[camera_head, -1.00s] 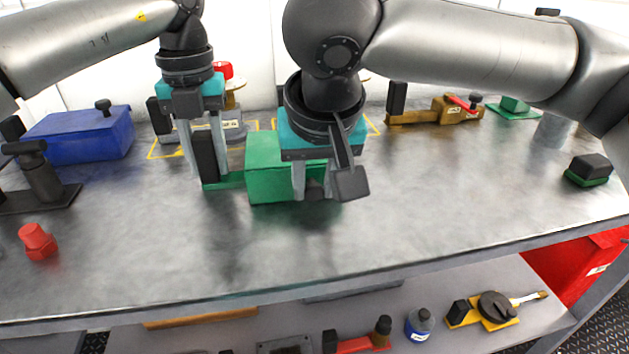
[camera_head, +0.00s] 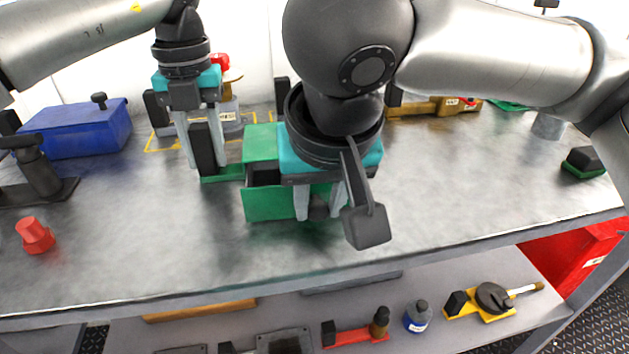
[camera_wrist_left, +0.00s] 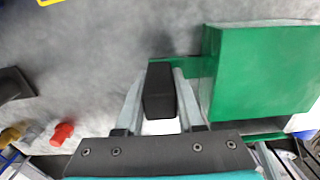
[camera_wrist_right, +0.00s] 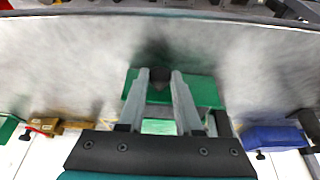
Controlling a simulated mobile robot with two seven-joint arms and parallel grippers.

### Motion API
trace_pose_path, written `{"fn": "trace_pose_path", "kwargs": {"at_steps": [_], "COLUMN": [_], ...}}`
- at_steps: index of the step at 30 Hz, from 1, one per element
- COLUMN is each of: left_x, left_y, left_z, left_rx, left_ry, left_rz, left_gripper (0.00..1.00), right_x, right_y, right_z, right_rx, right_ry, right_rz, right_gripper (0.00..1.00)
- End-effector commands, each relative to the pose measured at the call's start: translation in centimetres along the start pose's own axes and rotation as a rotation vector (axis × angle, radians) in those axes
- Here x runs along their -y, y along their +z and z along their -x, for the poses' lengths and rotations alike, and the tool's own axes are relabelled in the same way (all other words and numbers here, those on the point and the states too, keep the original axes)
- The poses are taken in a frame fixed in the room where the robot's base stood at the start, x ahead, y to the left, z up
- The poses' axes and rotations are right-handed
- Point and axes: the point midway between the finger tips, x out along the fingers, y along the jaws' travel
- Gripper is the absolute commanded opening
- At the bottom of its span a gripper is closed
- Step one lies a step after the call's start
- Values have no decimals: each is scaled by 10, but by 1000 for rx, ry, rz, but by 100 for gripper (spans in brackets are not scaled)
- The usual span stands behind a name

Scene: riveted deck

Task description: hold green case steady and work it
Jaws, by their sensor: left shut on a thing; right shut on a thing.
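The green case (camera_head: 260,142) stands on the metal bench, and its drawer (camera_head: 268,204) is pulled out toward the front edge. A black upright grip (camera_head: 203,150) stands on a green base plate at the case's left side. My left gripper (camera_head: 202,150) is shut on this black grip, as the left wrist view also shows (camera_wrist_left: 160,95). My right gripper (camera_head: 320,205) is shut on the dark knob (camera_wrist_right: 160,76) on the drawer front. The right hand hides the right part of the case and drawer.
A blue box (camera_head: 75,130) and a black clamp-like fixture (camera_head: 38,172) stand at left, with a red knob-shaped piece (camera_head: 35,236) in front. A black-and-green block (camera_head: 584,162) lies at right. The bench in front of the drawer is clear to its edge.

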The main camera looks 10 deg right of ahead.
Motion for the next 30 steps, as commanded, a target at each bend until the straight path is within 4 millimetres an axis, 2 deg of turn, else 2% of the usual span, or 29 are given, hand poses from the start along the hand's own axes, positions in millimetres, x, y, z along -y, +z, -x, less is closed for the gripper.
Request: {"fn": "trace_pose_path", "kwargs": {"at_steps": [3,11,12,19,30], "left_x": [-1,-1,-1,-1,-1], "left_y": [1,1,1,1,0], "left_z": [0,0,0,0,0], "left_rx": [1,2,2,2,1], "left_ry": [1,1,1,1,1], "left_rz": [7,8,8,6,3], "left_gripper": [0,0,0,0,0], "right_x": [0,0,0,0,0], "right_y": [7,7,7,7,6], "right_z": [3,3,3,3,9], "right_rx": [-1,-1,-1,0,-1], "right_ry": [-1,0,0,0,-1], "right_rz": [3,2,1,1,1], "right_gripper": [0,0,35,60,62]}}
